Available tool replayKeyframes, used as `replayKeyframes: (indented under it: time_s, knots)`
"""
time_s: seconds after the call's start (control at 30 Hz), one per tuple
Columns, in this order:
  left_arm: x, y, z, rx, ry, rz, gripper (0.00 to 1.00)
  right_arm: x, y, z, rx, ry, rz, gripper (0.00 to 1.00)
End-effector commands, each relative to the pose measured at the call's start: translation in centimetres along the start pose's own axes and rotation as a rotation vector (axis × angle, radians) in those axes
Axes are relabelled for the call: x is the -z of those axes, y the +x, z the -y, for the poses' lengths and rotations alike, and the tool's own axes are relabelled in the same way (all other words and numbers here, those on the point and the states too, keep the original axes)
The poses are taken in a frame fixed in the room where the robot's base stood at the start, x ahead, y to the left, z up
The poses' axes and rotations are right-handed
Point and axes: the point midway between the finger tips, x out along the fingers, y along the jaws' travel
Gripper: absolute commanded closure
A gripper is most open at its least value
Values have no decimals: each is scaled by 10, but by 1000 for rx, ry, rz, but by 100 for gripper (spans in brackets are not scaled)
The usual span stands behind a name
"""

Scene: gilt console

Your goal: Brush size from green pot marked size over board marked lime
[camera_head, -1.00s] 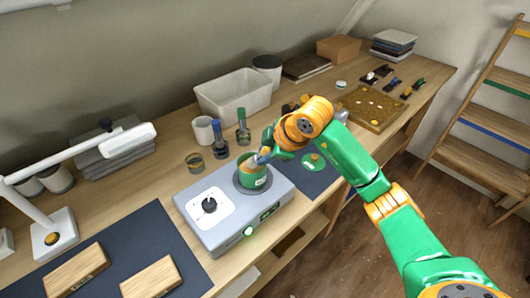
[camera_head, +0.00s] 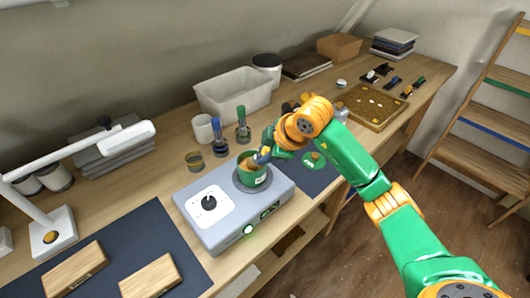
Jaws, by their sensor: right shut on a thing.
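The green pot (camera_head: 254,176) stands on a round plate on top of a grey heater box, with a small pale label on its front. My right gripper (camera_head: 264,155) is at the pot's mouth, shut on a brush that is mostly hidden by the gripper and the pot's rim. Two wooden boards, a left one (camera_head: 75,270) and a right one (camera_head: 151,277), lie on a dark mat at the lower left. Their edge marks are too small to read, so I cannot tell which is lime. My left gripper is not in view.
The grey heater (camera_head: 235,222) has a dial and a green light. Behind it are a glass jar (camera_head: 194,161), two upright brushes and a white cup (camera_head: 203,128). A white lamp (camera_head: 110,145) reaches over the left. The mat (camera_head: 125,235) is clear around the boards.

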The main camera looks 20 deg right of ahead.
Motion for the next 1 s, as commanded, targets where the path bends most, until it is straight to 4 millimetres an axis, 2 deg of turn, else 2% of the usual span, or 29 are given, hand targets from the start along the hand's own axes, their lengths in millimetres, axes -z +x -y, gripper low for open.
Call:
replayKeyframes:
  time_s: [0.47, 1.0]
  knots:
    - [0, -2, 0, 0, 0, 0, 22, 0, -1, 0, 3, 0, 2, 100]
    - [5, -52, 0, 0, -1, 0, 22, 23, -50, -25, 1, 0, 1, 100]
